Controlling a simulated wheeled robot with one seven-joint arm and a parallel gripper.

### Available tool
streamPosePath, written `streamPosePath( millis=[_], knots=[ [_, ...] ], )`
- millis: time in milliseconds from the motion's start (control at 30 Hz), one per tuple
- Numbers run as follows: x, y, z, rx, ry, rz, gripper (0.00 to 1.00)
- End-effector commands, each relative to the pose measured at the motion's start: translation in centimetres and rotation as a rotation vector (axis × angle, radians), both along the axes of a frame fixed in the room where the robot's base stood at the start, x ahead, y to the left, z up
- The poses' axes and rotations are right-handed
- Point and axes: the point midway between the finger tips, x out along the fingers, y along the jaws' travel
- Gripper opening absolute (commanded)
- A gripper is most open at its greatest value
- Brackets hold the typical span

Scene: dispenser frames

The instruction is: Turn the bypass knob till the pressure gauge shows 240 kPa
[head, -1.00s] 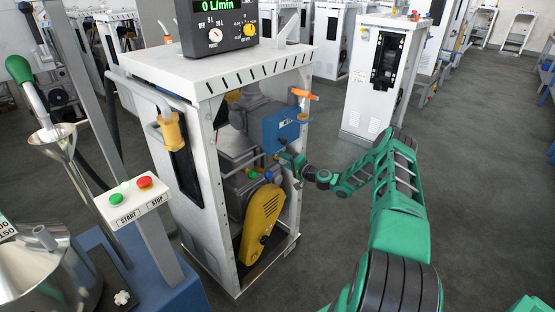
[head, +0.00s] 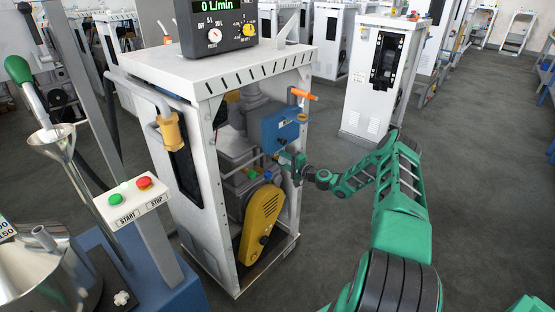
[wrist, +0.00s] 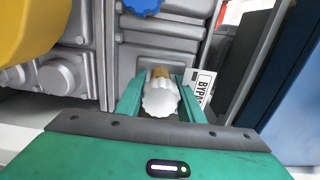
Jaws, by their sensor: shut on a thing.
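The bypass knob (wrist: 160,100) is white and fluted on a brass stem, seen in the wrist view. My gripper (wrist: 158,88) has one finger on each side of the knob and is shut on it. A white label reading "BYP…" (wrist: 204,88) is just right of the knob, partly cut off by a finger. In the head view, my gripper (head: 290,166) reaches into the open front of the white dispenser cabinet (head: 185,180), below a blue box (head: 284,128). The knob is too small to make out there. I cannot make out a pressure gauge or its reading.
A yellow belt cover (head: 261,222) sits low in the cabinet, and an orange handle (head: 303,95) juts from its right post. A display on top (head: 196,6) reads 0 L/min. Green START and red STOP buttons (head: 133,190) stand at left. Floor (head: 330,240) is clear right of the cabinet.

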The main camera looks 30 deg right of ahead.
Motion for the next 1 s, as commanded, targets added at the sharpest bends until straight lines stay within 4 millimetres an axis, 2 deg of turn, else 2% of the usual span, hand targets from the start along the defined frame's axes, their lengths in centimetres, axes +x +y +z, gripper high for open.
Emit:
streamPosePath(
  millis=[33,100,400,533,1000],
  knots=[
    [-0.2,-0.5,-0.5,-0.005,0.009,-0.008,0.37],
    [-0.2,-0.5,-0.5,-0.005,0.008,-0.007,0.53],
    [-0.1,-0.1,-0.2,-0.002,0.003,-0.002,0.53],
    [-0.9,-0.5,-0.2,-0.002,0.003,-0.002,0.53],
    [-8.3,-3.2,-0.4,-0.001,0.007,-0.004,0.53]
  ],
)
